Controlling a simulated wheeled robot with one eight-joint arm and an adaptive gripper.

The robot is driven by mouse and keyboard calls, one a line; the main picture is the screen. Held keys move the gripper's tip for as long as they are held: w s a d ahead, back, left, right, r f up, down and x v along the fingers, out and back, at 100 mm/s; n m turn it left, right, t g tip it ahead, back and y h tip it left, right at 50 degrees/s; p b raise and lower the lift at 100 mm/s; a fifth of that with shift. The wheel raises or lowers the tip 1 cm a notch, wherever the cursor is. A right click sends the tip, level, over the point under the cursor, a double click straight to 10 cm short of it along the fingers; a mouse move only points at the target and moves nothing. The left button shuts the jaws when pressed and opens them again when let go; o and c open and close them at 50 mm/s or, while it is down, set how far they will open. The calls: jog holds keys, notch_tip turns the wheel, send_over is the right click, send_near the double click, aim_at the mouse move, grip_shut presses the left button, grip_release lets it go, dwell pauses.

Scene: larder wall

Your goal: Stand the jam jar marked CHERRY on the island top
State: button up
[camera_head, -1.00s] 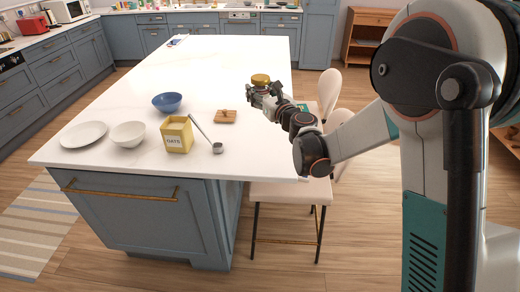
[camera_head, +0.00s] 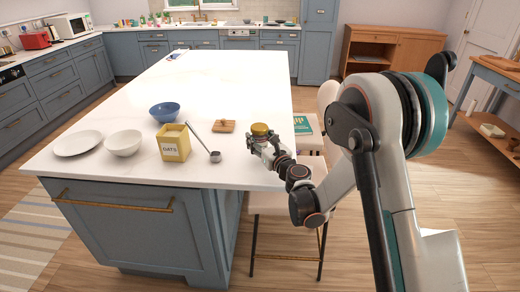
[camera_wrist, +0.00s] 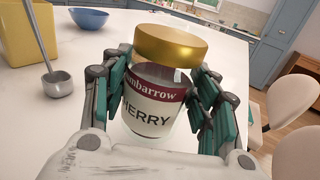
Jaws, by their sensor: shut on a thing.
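In the head view the jar's gold lid (camera_head: 261,129) shows above my gripper (camera_head: 262,145), upright, at the right edge of the island top (camera_head: 235,85). I cannot tell whether the jar's base touches the top; the base is mostly hidden.
A yellow OATS box (camera_head: 174,143), a ladle (camera_head: 215,156), a small wooden board (camera_head: 224,126), a blue bowl (camera_head: 165,112), a white bowl (camera_head: 123,143) and a plate (camera_head: 77,143) are on the island. Stools (camera_head: 325,100) stand along its right side. The island's far half is mostly clear.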

jog(key=shift+f+b, duration=0.5)
jog(key=shift+f, duration=1.2)
jog(key=shift+f, duration=0.15)
jog(key=o, duration=1.5)
